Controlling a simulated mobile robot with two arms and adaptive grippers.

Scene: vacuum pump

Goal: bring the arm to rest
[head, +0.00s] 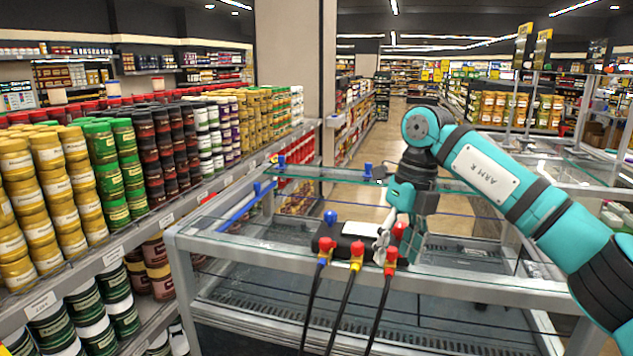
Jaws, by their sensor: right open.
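My right arm, teal and dark grey, comes in from the right and bends down at the elbow. My right gripper (383,240) points down at the right end of the vacuum pump (345,236), with its fingers open close to the pump's fittings. I cannot tell whether they touch it. The pump is a dark body with a white label, lying on the glass-topped display case (480,278). Red, yellow and blue fittings (356,250) sit at its front, with black hoses hanging down over the case's front edge. My left gripper is out of view.
Shelves (150,215) of stacked jars stand close on the left. A blue bar (245,202) and small blue clamps (368,169) are on the case's rear and left side. A pillar (292,80) stands behind. The glass to the right of the pump is clear.

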